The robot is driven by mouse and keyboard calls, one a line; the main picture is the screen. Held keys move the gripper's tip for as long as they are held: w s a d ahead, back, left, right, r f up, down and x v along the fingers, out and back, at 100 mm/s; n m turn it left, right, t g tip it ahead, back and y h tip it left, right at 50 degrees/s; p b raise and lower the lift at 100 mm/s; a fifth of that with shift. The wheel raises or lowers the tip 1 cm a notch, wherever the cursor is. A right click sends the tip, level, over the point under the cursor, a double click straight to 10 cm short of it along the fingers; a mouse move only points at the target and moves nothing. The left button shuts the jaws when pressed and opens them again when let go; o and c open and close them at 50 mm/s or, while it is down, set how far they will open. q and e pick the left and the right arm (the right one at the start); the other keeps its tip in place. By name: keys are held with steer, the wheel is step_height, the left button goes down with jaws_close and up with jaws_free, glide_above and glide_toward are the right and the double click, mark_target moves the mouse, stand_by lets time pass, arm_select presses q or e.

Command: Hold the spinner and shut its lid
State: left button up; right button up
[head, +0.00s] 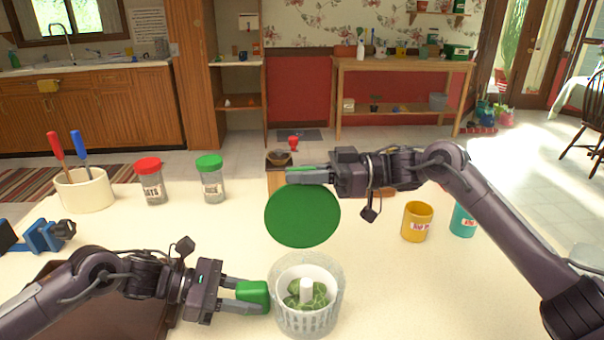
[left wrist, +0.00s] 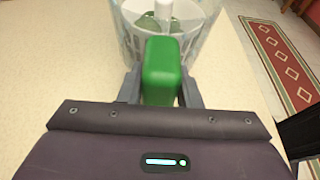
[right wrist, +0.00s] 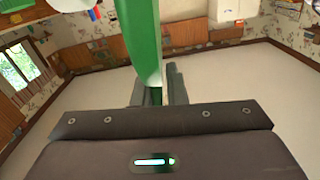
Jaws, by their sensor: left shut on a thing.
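The spinner (head: 332,318) is a clear bowl with a white basket, a white centre post and green leaves inside. It stands upright on the table and its top is uncovered. My left gripper (head: 248,295) is shut on the spinner's green handle (left wrist: 162,70) at the bowl's left side. The round green lid (head: 302,216) stands nearly upright behind and above the bowl. Whether its lower edge joins the rim is unclear. My right gripper (head: 305,174) is at the lid's top edge, its fingers close around a thin green part (right wrist: 150,60).
A yellow mug (head: 417,222) and a teal cup (head: 462,220) stand to the right. Red-lidded (head: 150,182) and green-lidded (head: 210,180) jars stand at the back left, near a utensil crock (head: 84,190). A brown tray (head: 110,315) lies under my left arm. Table right of the spinner is clear.

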mark_target(312, 313)
jaws_close()
steer(key=shift+s+n, duration=0.5)
steer(key=shift+s, duration=0.3)
steer(key=s+f+n, duration=0.3)
steer(key=s+n, duration=0.5)
steer(key=s, duration=0.2)
steer(key=s+f+n, duration=0.2)
steer(key=f+n, duration=0.1)
steer(key=s+f+n, duration=0.2)
steer(key=f+n, duration=0.1)
steer(key=f, duration=0.1)
steer(key=s+f+n, duration=0.2)
steer(key=f, duration=0.1)
steer(key=shift+s+f+n, duration=0.15)
steer(key=shift+f+n, duration=0.25)
steer(key=shift+f, duration=0.8)
steer(key=shift+s+f, duration=0.1)
